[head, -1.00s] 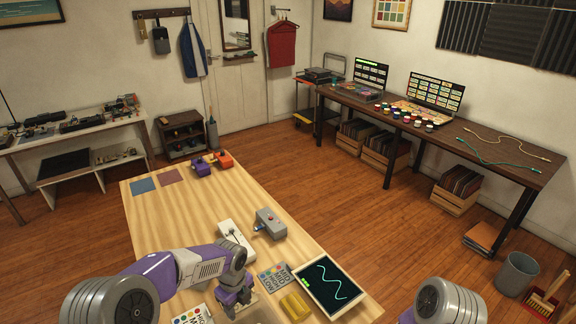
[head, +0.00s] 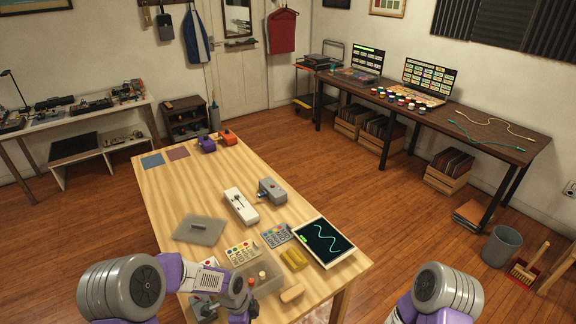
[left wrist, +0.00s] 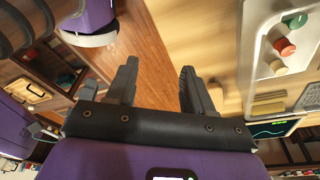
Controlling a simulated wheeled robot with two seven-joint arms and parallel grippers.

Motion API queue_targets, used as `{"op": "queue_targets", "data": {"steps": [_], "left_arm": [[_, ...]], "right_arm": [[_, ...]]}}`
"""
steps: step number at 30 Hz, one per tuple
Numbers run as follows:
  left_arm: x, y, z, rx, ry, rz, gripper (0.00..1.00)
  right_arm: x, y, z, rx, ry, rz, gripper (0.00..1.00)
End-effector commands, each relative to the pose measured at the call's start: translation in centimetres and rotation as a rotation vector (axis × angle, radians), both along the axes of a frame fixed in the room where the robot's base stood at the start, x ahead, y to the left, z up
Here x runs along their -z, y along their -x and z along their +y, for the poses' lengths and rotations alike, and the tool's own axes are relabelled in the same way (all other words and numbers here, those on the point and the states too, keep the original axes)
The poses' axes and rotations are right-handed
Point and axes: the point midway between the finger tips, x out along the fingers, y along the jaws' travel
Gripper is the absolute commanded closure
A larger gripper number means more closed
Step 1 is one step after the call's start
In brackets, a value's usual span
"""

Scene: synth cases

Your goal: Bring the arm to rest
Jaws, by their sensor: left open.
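My left gripper (head: 208,308) is low at the near left edge of the wooden table (head: 185,195), partly hidden behind my purple and grey left arm. In the left wrist view its two dark fingers (left wrist: 158,78) are spread apart with nothing between them; the wooden floor shows through the gap. A grey box (head: 268,284) with coloured knobs (left wrist: 285,46) lies beside the gripper, apart from the fingers. Of my right arm only a grey joint and purple link show at the bottom; its gripper is out of view.
On the table are a grey flat plate (head: 200,229), a white device (head: 241,206), a grey device (head: 272,190), label cards (head: 277,235), a yellow block (head: 294,259) and a screen with a wave (head: 323,241).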

Motion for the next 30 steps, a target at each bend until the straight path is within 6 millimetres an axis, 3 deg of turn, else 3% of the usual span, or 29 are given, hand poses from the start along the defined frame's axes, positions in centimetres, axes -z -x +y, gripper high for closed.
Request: {"op": "queue_targets", "data": {"steps": [3, 9, 17, 18, 21, 27, 30], "left_arm": [[3.4, 3.0, -0.8, -0.285, 0.055, 0.082, 0.48], [8.4, 9.2, -1.7, -0.943, 0.123, 0.263, 0.48], [11.5, 17.1, -1.2, -1.766, 0.11, 0.466, 0.48], [13.5, 16.4, -1.3, -1.748, 0.12, 0.452, 0.48], [16.4, 16.2, -1.2, -1.741, 0.122, 0.448, 0.48], [20.3, 16.2, -1.3, -1.737, 0.123, 0.447, 0.48], [21.2, 16.1, -1.3, -1.736, 0.123, 0.447, 0.48]], "right_arm": [[0.0, 0.0, 0.0, 0.0, 0.0, 0.0, 0.57], [0.0, 0.0, 0.0, 0.0, 0.0, -0.001, 0.57], [0.0, 0.0, 0.0, 0.0, 0.0, 0.0, 0.57], [2.0, -0.1, 0.0, 0.001, 0.0, -0.002, 0.57], [5.1, 0.0, 0.0, 0.001, 0.0, 0.001, 0.57], [9.0, 0.0, 0.0, 0.001, 0.0, 0.0, 0.57], [9.9, 0.0, 0.0, 0.001, 0.0, 0.0, 0.57]]}}
